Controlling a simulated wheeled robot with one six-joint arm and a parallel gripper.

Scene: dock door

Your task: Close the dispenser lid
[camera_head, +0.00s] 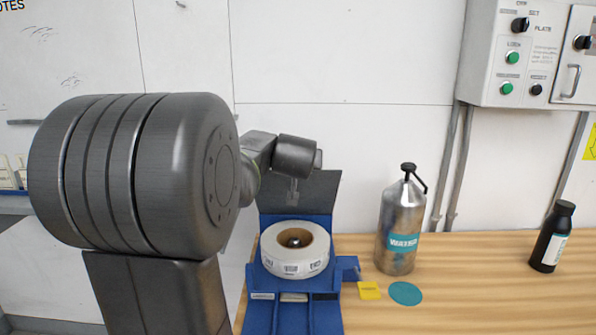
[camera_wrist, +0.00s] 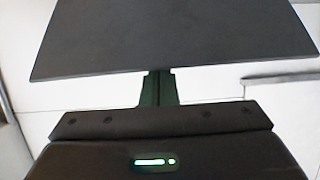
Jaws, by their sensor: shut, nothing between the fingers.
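The blue dispenser (camera_head: 265,290) stands on the wooden bench with a white label roll (camera_head: 296,262) in it. Its dark grey lid (camera_head: 322,188) stands raised, roughly upright, behind the roll. My gripper (camera_head: 293,196) is at the lid, above the roll, partly hidden by my wrist in the head view. In the wrist view my gripper (camera_wrist: 157,80) has its fingers shut together and empty. The lid's dark panel (camera_wrist: 170,35) spans the top of that view, and the fingers reach its near edge. I cannot tell whether they touch it.
A metal flask (camera_head: 397,240) with a teal label stands right of the dispenser. A yellow block (camera_head: 369,290) and a teal disc (camera_head: 405,293) lie before it. A dark bottle (camera_head: 551,240) stands far right. The bench between is clear. A control box (camera_head: 525,50) hangs above.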

